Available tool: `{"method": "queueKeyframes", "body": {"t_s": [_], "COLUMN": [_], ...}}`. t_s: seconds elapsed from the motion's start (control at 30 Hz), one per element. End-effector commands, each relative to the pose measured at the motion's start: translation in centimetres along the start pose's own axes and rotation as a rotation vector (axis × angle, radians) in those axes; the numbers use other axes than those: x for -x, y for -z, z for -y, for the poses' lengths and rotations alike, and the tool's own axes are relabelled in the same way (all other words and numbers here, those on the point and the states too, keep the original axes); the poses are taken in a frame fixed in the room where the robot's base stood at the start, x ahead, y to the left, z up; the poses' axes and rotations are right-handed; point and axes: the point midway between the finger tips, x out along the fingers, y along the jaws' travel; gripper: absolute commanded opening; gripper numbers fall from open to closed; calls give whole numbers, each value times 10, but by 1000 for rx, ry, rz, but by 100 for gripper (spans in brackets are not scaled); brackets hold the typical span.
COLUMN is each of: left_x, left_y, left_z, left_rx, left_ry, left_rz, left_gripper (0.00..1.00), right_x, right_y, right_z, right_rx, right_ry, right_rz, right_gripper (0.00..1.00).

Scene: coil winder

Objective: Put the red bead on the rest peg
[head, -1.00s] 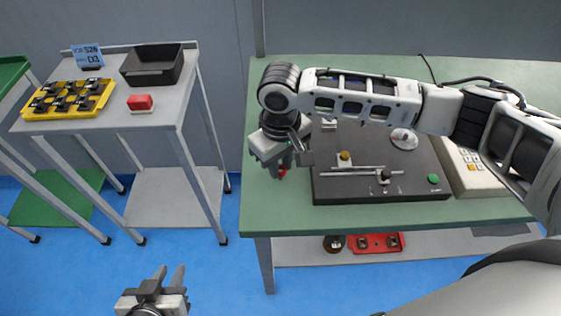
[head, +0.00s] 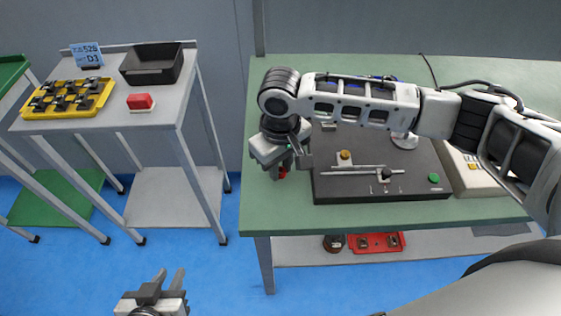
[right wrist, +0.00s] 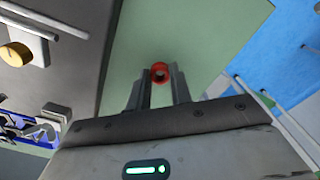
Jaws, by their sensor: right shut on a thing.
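The red bead (right wrist: 160,67), a small ring with a dark hole, sits between the fingertips of my right gripper (right wrist: 158,82) in the right wrist view. The gripper is shut on it. In the head view the bead (head: 283,174) shows as a small red spot under my right gripper (head: 280,170), over the green table, just left of the black winder base (head: 330,187). I cannot clearly make out which part is the rest peg. My left gripper (head: 171,277) is open and empty, low at the bottom left, away from the table.
On the winder are a brass knob (head: 345,156), a thin rail with a black knob (head: 386,173) and a green button (head: 434,178). The table's left front is clear.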

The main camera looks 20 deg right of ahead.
Motion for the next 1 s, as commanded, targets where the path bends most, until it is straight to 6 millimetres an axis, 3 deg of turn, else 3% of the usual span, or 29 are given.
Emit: {"method": "queueKeyframes", "body": {"t_s": [0.33, 0.37, 0.43, 0.77, 1.0], "left_x": [-2, -2, -3, -3, 0], "left_y": [2, 2, 4, 7, 12], "left_z": [1, 1, 2, 2, 1], "left_rx": [-2, -2, -2, -3, -2], "left_ry": [2, 2, 2, 2, 1], "left_rz": [-7, -9, -11, -17, -20], "left_gripper": [24, 24, 24, 24, 24], "right_x": [-10, -10, -10, -10, 28], "right_y": [0, 0, 0, 0, 1], "right_z": [1, 0, 0, 0, 0], "right_rx": [0, 0, 1, 0, 0], "right_ry": [1, 1, 1, 1, 2], "right_rz": [1, 0, 0, 0, -5], "right_gripper": [1, 29, 47, 47, 47]}}
